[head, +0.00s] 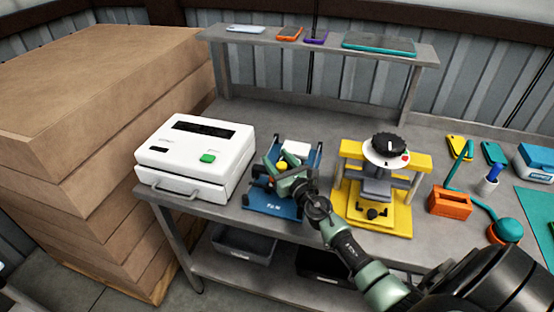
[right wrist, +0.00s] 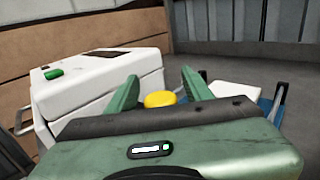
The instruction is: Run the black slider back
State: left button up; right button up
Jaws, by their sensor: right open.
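A blue fixture (head: 283,208) with dark side rails stands on the workbench, a white block (head: 297,149) at its back and a yellow knob (head: 281,166) in its middle. My right gripper (head: 276,172) is over this fixture and hides much of it. In the right wrist view its two green fingers are apart, with the yellow knob (right wrist: 160,99) showing between and beyond them. Whether the fingers touch the knob I cannot tell. No black slider shows clearly; the part under the knob is hidden by the gripper. My left gripper is not in view.
A white machine (head: 187,163) with a green button stands close left of the fixture. A yellow stand (head: 395,215) with a black dial is close on the right. An orange block (head: 450,199) lies farther right. A shelf (head: 320,45) runs behind; cartons (head: 110,170) are stacked at left.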

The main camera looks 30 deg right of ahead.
grip_shut()
dwell(1.3)
